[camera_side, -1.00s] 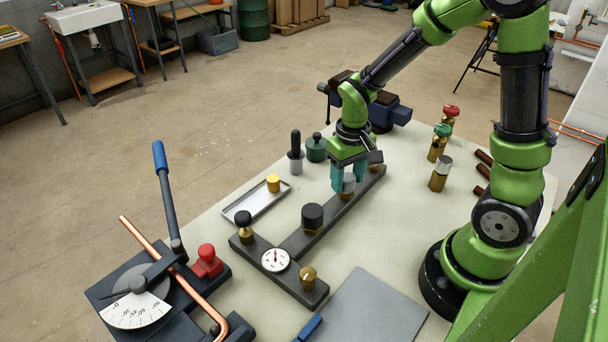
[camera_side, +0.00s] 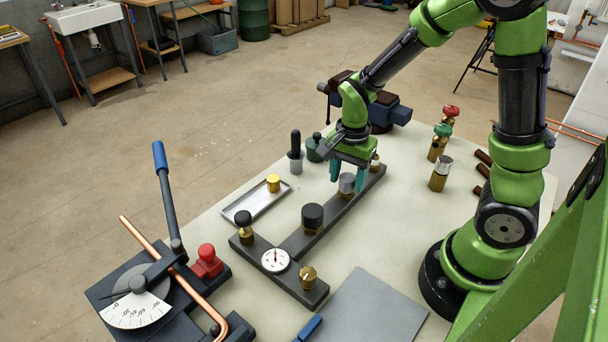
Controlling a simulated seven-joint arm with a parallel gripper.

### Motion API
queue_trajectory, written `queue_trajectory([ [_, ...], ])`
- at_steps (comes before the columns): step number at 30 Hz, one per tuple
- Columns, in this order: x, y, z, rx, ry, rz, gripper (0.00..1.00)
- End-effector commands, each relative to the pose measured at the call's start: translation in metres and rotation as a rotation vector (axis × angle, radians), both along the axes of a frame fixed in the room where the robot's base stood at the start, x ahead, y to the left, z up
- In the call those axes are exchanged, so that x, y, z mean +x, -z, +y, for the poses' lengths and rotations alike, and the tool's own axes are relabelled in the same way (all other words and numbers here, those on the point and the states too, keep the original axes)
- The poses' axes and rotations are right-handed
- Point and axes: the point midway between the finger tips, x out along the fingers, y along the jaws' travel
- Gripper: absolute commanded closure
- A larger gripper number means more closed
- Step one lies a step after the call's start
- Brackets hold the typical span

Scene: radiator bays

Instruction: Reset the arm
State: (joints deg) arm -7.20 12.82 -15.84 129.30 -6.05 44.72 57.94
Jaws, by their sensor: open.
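My gripper (camera_side: 348,177) has teal fingers and points down over the far part of the dark T-shaped bar (camera_side: 293,245). Its fingers are apart, on either side of a grey knob (camera_side: 346,184) on the bar. I cannot tell whether a finger touches the knob. The bar also carries a black knob (camera_side: 312,217), a white dial gauge (camera_side: 275,260), a brass knob (camera_side: 308,276) and a black-topped brass fitting (camera_side: 244,225). A small brass piece (camera_side: 375,162) stands at the bar's far end, partly behind my gripper.
A metal tray (camera_side: 255,205) with a yellow cap (camera_side: 273,182) lies left of the bar. A pipe bender (camera_side: 150,290) stands front left, a vise (camera_side: 385,110) behind my gripper. Brass valves (camera_side: 440,172) stand to the right. A grey plate (camera_side: 365,305) lies in front.

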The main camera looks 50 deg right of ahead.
Motion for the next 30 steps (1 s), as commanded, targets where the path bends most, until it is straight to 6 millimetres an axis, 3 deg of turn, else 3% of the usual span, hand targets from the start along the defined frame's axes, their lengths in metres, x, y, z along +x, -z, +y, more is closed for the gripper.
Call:
queue_trajectory([
  [24,-0.0001,0.0002,0.0005,-0.001,1.364,0.000,0.45],
  [30,-0.0001,0.0001,0.0001,-0.001,1.493,0.000,0.45],
])
